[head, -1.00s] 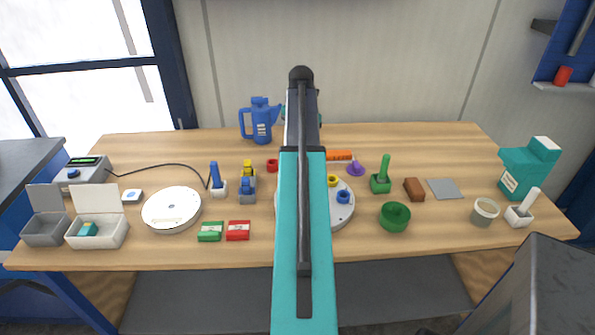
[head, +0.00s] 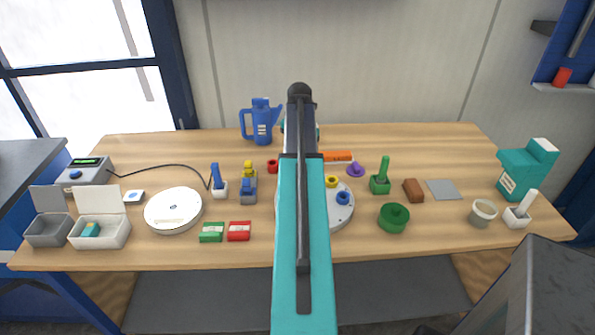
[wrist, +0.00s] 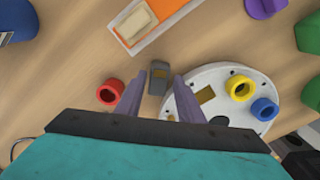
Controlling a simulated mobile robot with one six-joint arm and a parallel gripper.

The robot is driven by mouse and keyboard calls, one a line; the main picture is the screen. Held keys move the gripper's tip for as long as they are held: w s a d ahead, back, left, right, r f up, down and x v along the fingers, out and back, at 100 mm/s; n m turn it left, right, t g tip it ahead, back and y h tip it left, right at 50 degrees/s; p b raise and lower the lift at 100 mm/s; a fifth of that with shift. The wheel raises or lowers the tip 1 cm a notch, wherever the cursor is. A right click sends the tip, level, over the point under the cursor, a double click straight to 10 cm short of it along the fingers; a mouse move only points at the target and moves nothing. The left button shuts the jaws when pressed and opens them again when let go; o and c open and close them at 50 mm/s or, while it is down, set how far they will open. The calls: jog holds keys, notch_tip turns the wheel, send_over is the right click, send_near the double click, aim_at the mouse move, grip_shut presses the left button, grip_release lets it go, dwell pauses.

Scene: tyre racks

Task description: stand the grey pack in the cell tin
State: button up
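The grey pack (wrist: 158,77) is a small dark grey block with a lighter patch. It shows in the wrist view, between and slightly beyond the fingertips; my arm hides it in the head view. My gripper (wrist: 158,90) is open, with a finger on each side of the pack and a visible gap. I cannot tell for sure which container is the cell tin. A grey open-lidded box (head: 48,232) and a white open-lidded box (head: 101,232) holding a teal block stand at the front left of the table.
A white round plate (wrist: 238,75) with yellow and blue rings lies close to the right finger. A red ring (wrist: 110,92) is close to the left finger. An orange tray (wrist: 140,22) lies beyond. A blue jug (head: 261,122) stands at the back.

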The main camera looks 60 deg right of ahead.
jog(key=shift+f, duration=0.75)
grip_shut()
